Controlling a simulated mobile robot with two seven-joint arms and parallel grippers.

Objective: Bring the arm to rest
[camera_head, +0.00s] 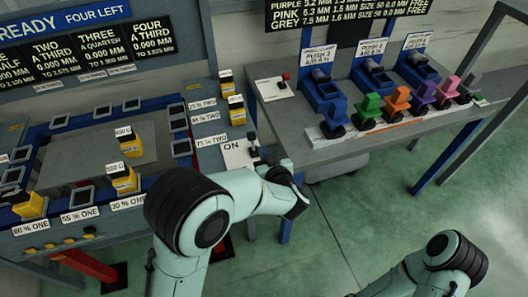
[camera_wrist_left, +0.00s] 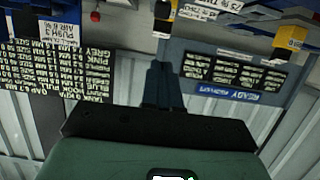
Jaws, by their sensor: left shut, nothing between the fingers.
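My left arm (camera_head: 230,200) rises from the bottom of the head view and bends to the right, beside the table corner near the ON panel. In the left wrist view my left gripper (camera_wrist_left: 163,85) has its two dark fingers together with nothing between them, pointing toward the sign boards, which appear upside down. In the head view its fingers are hard to make out at the dark wrist end. My right arm (camera_head: 435,265) shows only in part at the bottom right; its gripper is out of view.
The left table carries yellow weights (camera_head: 123,178) and square pads. A lever (camera_head: 253,145) stands on the ON panel (camera_head: 236,154) close to my left wrist. The grey bench (camera_head: 400,130) holds blue devices and several coloured pieces. Green floor (camera_head: 350,225) is open in front of the bench.

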